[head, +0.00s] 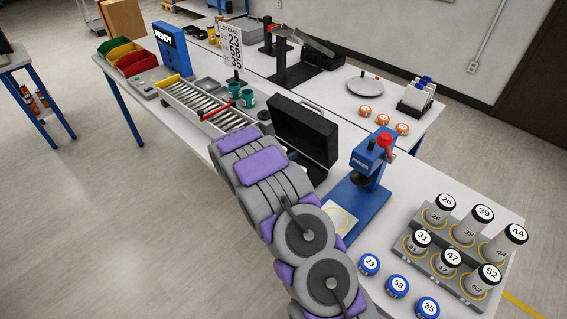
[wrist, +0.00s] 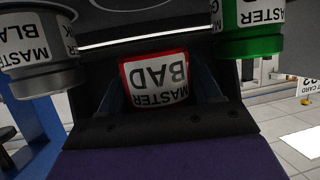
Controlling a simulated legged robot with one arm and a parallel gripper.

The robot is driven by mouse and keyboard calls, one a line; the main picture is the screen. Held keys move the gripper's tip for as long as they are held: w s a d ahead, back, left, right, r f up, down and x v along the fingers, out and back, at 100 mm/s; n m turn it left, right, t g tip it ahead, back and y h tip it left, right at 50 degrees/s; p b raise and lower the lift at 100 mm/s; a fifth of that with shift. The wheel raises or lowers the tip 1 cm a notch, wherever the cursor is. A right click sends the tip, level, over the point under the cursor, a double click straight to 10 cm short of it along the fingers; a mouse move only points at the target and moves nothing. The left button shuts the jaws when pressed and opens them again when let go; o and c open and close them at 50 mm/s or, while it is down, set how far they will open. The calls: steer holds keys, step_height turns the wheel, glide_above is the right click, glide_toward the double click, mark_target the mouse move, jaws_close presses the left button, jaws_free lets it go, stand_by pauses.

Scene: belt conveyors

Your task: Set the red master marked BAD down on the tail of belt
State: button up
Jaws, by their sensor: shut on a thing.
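The red master marked BAD (wrist: 152,78) shows in the wrist view, its white label upside down in the picture. My gripper (wrist: 160,90) is shut on it, with a finger on each side. A grey master marked BLANK (wrist: 38,60) is at the left of it and a green master (wrist: 248,28) at the right, both apart from it. In the head view my arm hides my gripper and the red master. A short conveyor with metal rollers (head: 190,98) and a red bar lies beyond my arm on the white table.
An open black case (head: 303,132) stands right of my arm. A blue press (head: 367,178) and a grey rack of numbered pieces (head: 430,262) are further right. Blue numbered caps (head: 397,286) lie at the front. Teal cups (head: 246,98) stand beside the conveyor.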

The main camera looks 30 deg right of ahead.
steer(key=f, duration=0.2)
steer(key=d+f, duration=0.1)
steer(key=f, duration=0.1)
steer(key=shift+f+b, duration=0.2)
steer(key=shift+b, duration=0.1)
steer(key=shift+a+r, duration=0.1)
steer(key=shift+r, duration=0.05)
steer(key=shift+a, duration=0.1)
steer(key=o, duration=1)
steer(key=shift+a, duration=0.15)
steer(key=shift+o, duration=1.2)
steer(key=shift+d, duration=0.2)
steer(key=p+v, duration=0.1)
steer(key=v, duration=1.1)
steer(key=shift+a, duration=0.1)
